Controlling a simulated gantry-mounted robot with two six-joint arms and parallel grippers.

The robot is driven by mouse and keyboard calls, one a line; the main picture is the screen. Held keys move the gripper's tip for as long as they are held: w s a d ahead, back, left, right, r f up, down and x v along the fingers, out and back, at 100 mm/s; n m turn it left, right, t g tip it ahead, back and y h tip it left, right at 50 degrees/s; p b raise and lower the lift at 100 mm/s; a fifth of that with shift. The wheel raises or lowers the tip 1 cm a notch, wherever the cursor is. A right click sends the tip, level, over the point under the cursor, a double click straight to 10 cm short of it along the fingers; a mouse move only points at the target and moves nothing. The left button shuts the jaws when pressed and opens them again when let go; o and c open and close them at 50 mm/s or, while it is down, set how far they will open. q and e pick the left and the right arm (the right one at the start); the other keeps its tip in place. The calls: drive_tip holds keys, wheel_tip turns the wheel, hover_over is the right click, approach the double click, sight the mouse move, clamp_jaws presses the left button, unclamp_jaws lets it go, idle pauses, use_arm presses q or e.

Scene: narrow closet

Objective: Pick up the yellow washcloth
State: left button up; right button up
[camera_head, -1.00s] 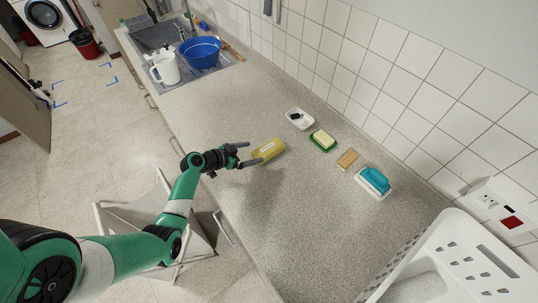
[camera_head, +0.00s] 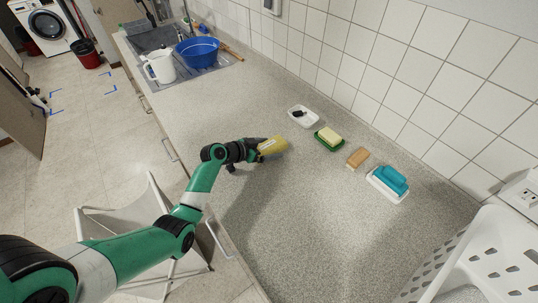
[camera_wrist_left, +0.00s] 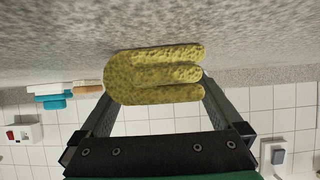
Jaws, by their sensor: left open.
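The yellow washcloth (camera_head: 272,148) is folded and lies on the speckled grey counter (camera_head: 330,220) in the head view. It also shows in the left wrist view (camera_wrist_left: 150,75), with its folded layers between the fingers. My left gripper (camera_head: 264,149) is open, low over the counter, with its fingers on either side of the washcloth. Whether the fingers touch the cloth, I cannot tell. Part of the fingers is hidden by the cloth and the wrist. My right gripper is not in view.
A white dish (camera_head: 303,117), a green-and-yellow sponge (camera_head: 329,138), a tan block (camera_head: 357,158) and a blue brush on a white tray (camera_head: 388,183) line the tiled wall. A white basket (camera_head: 480,262) stands at the lower right. The sink holds a blue basin (camera_head: 198,50).

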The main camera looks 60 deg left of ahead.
sight(269, 146)
use_arm(q)
drive_tip(key=c, duration=1.2)
drive_tip(key=shift+r, duration=0.1)
wheel_tip(269, 146, up, 4)
drive_tip(key=p, duration=0.4)
drive_tip(key=shift+r+p, duration=0.2)
drive_tip(key=shift+p, duration=0.15)
drive_tip(key=s+d+r+p, duration=0.1)
drive_tip(key=d+r+p, duration=0.1)
drive_tip(key=d+p, duration=0.1)
drive_tip(key=s+d+r+p, duration=0.2)
drive_tip(key=d+r+p, duration=0.1)
drive_tip(key=d, duration=0.2)
drive_tip(key=s+d+r+p, duration=0.2)
drive_tip(key=d+r+p, duration=0.1)
drive_tip(key=d, duration=0.2)
drive_tip(key=shift+s+r+p, duration=0.15)
drive_tip(key=shift+r+p, duration=0.1)
drive_tip(key=shift+p, duration=0.05)
